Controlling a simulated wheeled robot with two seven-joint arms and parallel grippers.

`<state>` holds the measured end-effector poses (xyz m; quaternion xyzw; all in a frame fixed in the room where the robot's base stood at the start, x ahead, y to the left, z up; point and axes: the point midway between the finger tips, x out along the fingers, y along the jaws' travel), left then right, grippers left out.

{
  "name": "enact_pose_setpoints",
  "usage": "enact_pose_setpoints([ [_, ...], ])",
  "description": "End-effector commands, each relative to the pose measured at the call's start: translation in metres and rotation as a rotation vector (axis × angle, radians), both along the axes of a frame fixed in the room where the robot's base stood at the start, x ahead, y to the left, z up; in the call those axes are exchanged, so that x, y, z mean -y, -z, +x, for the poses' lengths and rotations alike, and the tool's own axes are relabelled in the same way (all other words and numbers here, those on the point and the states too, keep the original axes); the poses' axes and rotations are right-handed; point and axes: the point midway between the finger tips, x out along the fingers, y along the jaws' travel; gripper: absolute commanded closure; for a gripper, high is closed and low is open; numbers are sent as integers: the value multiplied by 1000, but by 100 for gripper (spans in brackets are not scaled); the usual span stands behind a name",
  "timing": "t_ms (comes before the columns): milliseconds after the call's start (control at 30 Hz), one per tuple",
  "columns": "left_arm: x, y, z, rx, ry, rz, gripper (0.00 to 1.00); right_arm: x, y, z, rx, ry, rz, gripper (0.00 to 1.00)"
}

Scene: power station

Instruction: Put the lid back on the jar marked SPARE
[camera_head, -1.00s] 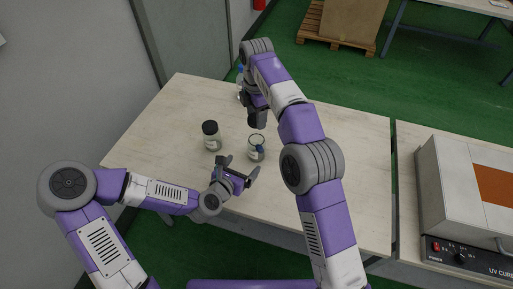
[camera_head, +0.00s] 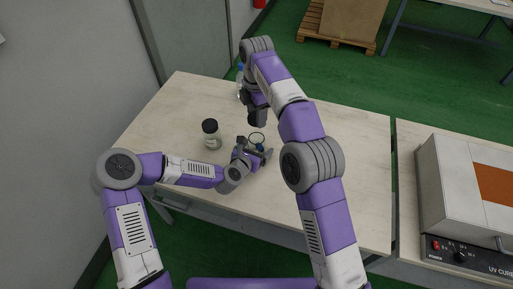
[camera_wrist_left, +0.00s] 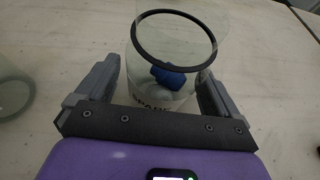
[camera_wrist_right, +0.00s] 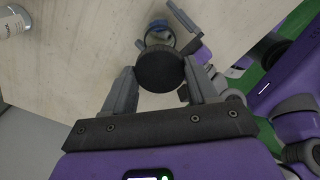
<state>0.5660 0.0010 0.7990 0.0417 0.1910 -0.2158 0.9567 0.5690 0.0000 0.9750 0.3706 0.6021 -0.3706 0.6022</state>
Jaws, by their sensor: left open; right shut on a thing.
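The open jar (camera_head: 257,138) is clear glass with a black rim and a blue item inside. Its partly hidden label in the left wrist view (camera_wrist_left: 160,104) appears to read SPARE. My left gripper (camera_head: 256,153) is open, with one finger on each side of the jar. My right gripper (camera_head: 258,117) is shut on a round black lid (camera_wrist_right: 160,72), held above the table on the jar's far side in the head view. In the right wrist view the jar (camera_wrist_right: 158,34) shows partly behind the lid.
A second jar (camera_head: 211,134) with a black lid stands left of the open jar. A UV curing box (camera_head: 470,190) stands on the right table. The table's right half is clear.

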Motion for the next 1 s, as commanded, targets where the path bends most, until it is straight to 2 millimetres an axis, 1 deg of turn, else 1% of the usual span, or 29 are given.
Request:
enact_pose_setpoints([
  [233, 0, 0, 0, 0, 0, 0, 5, 0, 0, 0, 0, 0, 0, 70],
  [733, 0, 0, 0, 0, 0, 0, 81, 0, 0, 0, 0, 0, 0, 70],
  [767, 0, 0, 0, 0, 0, 0, 85, 0, 0, 0, 0, 0, 0, 70],
  [867, 0, 0, 0, 1, 0, 0, 85, 0, 3, 0, -2, 0, -1, 70],
  [1000, 0, 0, 0, 1, 0, 0, 85, 0, 19, -1, -4, 0, -1, 70],
])
